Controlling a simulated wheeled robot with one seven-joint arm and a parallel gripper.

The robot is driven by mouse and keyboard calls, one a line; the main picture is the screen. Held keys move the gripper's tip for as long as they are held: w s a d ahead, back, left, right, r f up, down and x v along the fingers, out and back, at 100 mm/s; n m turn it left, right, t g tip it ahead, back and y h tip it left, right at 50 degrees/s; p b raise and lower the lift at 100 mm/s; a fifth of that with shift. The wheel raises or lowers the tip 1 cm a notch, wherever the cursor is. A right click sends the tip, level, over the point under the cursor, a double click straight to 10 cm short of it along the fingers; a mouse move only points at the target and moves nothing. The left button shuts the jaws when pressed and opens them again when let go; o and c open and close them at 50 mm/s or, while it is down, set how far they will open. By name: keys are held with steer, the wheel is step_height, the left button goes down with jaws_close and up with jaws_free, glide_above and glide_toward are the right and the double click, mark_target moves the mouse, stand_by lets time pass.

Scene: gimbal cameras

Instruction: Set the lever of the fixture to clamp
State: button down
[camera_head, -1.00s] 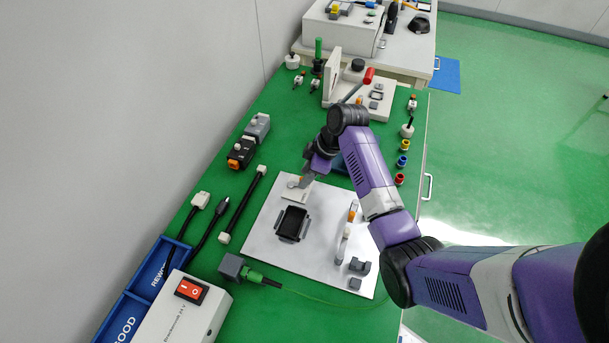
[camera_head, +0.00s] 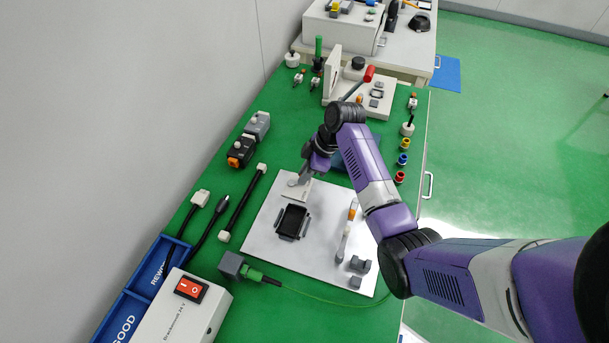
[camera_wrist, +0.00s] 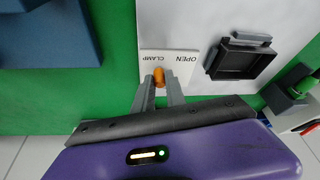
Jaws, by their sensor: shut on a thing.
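The fixture is a white base plate (camera_head: 265,235) with a black square nest (camera_head: 292,222), which also shows in the wrist view (camera_wrist: 240,62). A small white label plate (camera_wrist: 155,60) by the nest reads OPEN on the right and CLAMP on the left in the wrist view. The lever's orange knob (camera_wrist: 158,76) sits between my fingers, nearer the CLAMP word. My gripper (camera_wrist: 160,86) is shut on the lever knob, fingers on both sides of it. In the head view my gripper (camera_head: 302,183) is over the label plate, and the knob is hidden there.
A pale arm with an orange part (camera_head: 351,214) and grey blocks (camera_head: 359,265) stand on the plate's right side. A grey box with a green plug (camera_head: 250,273) lies in front. Cables and black-grey units (camera_head: 241,152) lie to the left. A blue tray (camera_wrist: 45,35) is near my gripper.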

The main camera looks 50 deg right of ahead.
steer(key=shift+w+n, duration=0.1)
steer(key=shift+n, duration=0.2)
steer(key=c, duration=1.4)
jaws_free()
steer(key=shift+o, duration=0.2)
steer(key=shift+d+r, duration=0.1)
steer(key=v, duration=0.7)
steer(key=shift+r+b, duration=0.25)
steer(key=shift+b, duration=0.15)
steer(key=shift+d, duration=0.15)
